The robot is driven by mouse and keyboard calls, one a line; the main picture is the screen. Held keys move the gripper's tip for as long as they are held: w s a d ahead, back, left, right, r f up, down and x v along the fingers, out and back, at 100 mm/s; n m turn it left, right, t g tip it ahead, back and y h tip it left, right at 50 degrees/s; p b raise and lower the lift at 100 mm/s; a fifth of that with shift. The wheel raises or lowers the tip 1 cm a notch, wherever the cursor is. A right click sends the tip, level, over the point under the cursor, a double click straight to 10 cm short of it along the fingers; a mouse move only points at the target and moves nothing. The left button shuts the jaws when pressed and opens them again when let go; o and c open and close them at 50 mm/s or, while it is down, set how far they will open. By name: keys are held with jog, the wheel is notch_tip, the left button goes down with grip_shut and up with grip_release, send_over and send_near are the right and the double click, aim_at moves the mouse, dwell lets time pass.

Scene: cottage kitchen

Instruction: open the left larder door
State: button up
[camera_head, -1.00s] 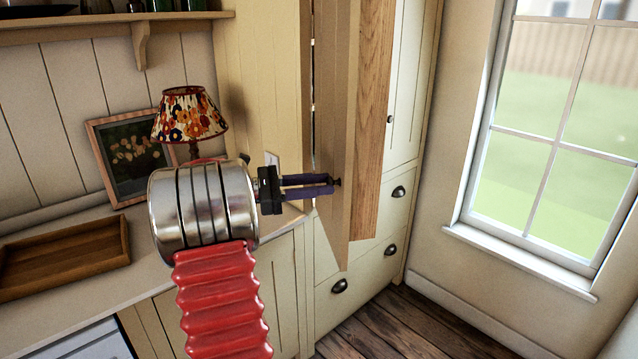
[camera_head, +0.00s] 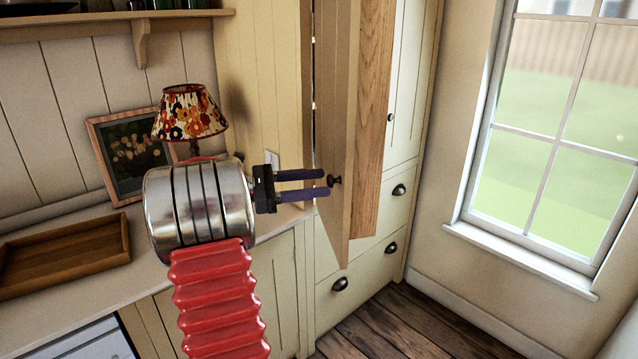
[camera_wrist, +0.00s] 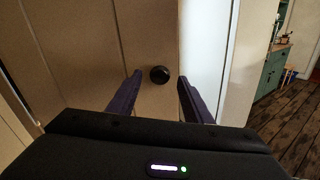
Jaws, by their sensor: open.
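The left larder door (camera_head: 341,110) stands swung open, out from the cupboard, with its outer face toward my gripper and its edge toward the camera. Its small dark round knob (camera_head: 334,180) sits low on that face. In the wrist view the knob (camera_wrist: 159,74) shows just beyond and between my two fingertips. My gripper (camera_head: 329,183) is open, its fingers apart and pointing right at the knob, and nothing is held. In the wrist view the fingers (camera_wrist: 160,80) have a clear gap around the knob. The hinge side of the door is partly hidden.
The right larder door (camera_head: 402,90) is shut above drawers (camera_head: 370,265) with cup pulls. A counter (camera_head: 140,235) at left bears a floral lamp (camera_head: 190,115), a picture (camera_head: 130,150) and a wooden tray (camera_head: 65,258). The floor (camera_head: 390,325) before the drawers is clear.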

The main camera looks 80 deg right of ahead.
jog(key=v, duration=1.2)
jog(key=shift+w, duration=0.25)
jog(key=shift+a, duration=0.1)
